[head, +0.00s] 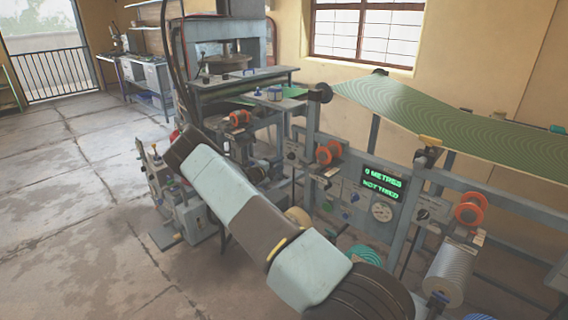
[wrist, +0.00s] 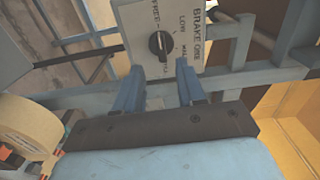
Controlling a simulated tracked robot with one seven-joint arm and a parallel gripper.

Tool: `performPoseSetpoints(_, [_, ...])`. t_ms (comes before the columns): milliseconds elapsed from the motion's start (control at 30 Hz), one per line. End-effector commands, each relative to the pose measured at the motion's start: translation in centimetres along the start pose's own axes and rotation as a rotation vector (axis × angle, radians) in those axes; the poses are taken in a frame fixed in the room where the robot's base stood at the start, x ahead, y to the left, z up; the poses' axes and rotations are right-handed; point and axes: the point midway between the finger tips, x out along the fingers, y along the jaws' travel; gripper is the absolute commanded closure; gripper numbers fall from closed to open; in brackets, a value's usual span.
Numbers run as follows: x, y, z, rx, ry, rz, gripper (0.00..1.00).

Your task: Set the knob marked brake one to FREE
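The knob marked brake one (wrist: 160,44) is a round black dial on a pale plate (wrist: 136,22) in the wrist view. The plate reads "BRAKE ONE", with FREE at its upper left, LOW and other marks around the dial, partly too blurred to read. A thin pale line shows on the knob, but I cannot tell for sure which mark it points at. My gripper (wrist: 160,66) is open, its two blue fingers apart just below the knob in the picture, with nothing between them.
Blue-grey frame bars (wrist: 82,54) run behind the plate. A cream roll (wrist: 30,128) is at left in the wrist view. Open floor (head: 70,220) lies left.

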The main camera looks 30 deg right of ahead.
Motion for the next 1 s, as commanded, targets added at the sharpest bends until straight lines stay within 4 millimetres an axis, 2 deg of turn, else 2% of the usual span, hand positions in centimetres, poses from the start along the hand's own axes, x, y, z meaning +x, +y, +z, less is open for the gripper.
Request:
performPoseSetpoints(33, [-1.2,0.0,0.1,0.000,-0.002,0.001,0.61])
performPoseSetpoints(200, [-4.5,0.1,0.0,-0.001,-0.002,0.001,0.61])
performPoseSetpoints(400, [-7.4,0.1,-0.1,-0.001,0.000,0.001,0.61])
performPoseSetpoints(633, [-8.6,0.2,-0.2,-0.002,0.000,0.001,0.61])
performPoseSetpoints(1000, [-8.7,0.2,-0.2,-0.001,0.000,0.001,0.61])
